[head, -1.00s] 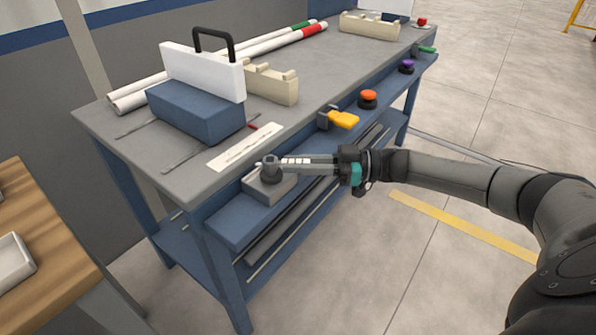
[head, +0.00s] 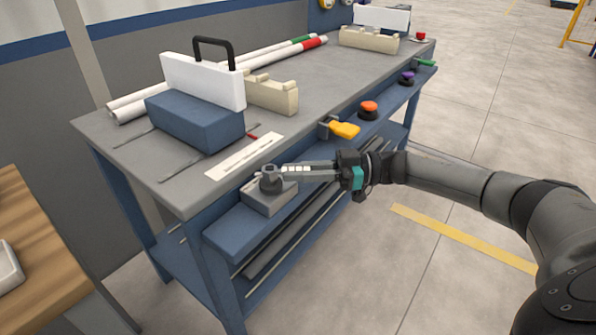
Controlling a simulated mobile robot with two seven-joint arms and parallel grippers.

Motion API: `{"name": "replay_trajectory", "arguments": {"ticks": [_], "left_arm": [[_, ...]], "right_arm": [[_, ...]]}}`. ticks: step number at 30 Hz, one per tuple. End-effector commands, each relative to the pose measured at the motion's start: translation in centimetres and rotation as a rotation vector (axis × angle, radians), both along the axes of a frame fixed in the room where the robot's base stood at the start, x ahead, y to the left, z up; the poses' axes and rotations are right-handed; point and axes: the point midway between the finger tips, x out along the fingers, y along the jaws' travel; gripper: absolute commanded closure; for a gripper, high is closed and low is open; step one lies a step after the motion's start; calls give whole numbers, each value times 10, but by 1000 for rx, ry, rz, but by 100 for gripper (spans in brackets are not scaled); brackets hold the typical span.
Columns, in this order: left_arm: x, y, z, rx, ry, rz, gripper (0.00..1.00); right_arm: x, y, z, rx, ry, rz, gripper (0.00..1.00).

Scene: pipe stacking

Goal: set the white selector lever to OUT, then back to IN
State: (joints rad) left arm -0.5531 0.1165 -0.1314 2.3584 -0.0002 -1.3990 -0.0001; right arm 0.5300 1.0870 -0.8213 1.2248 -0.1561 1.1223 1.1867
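The selector is a grey box (head: 268,197) with a dark round hub (head: 270,183) on top, on the blue front ledge of the workbench. My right gripper (head: 288,172) reaches in from the right, with its fingertips just right of the hub at about the hub's height. Small white segments show along the fingers. I cannot tell whether these are the white lever or part of the fingers, so the lever's setting is unclear. Whether the fingers are closed is also too small to tell. My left gripper is not in view.
Along the ledge to the right are a yellow handle (head: 344,130), an orange button (head: 368,108), a purple knob (head: 407,77) and a green handle (head: 425,63). A white label strip (head: 244,157) lies on the bench top (head: 297,130). A blue block (head: 195,121) stands behind it.

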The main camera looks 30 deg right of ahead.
Motion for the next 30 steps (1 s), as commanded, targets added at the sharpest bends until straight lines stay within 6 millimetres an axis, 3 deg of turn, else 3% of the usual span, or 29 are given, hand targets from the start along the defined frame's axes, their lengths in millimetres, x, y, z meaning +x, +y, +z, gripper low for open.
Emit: {"name": "replay_trajectory", "arguments": {"ticks": [1, 8, 17, 20, 22, 30], "left_arm": [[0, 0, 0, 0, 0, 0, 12], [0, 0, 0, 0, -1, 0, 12], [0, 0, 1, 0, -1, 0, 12], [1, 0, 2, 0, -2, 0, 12], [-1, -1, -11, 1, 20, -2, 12], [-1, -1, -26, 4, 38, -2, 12]], "right_arm": [[0, 0, 1, 1, -3, 1, 76], [0, 0, 1, 0, -1, 0, 51], [-1, -3, 0, -1, 0, -2, 51], [-6, -13, 0, -2, 2, -4, 51], [-11, -24, 1, -2, 3, -5, 51], [-37, -79, 0, -2, 2, -6, 51]]}}
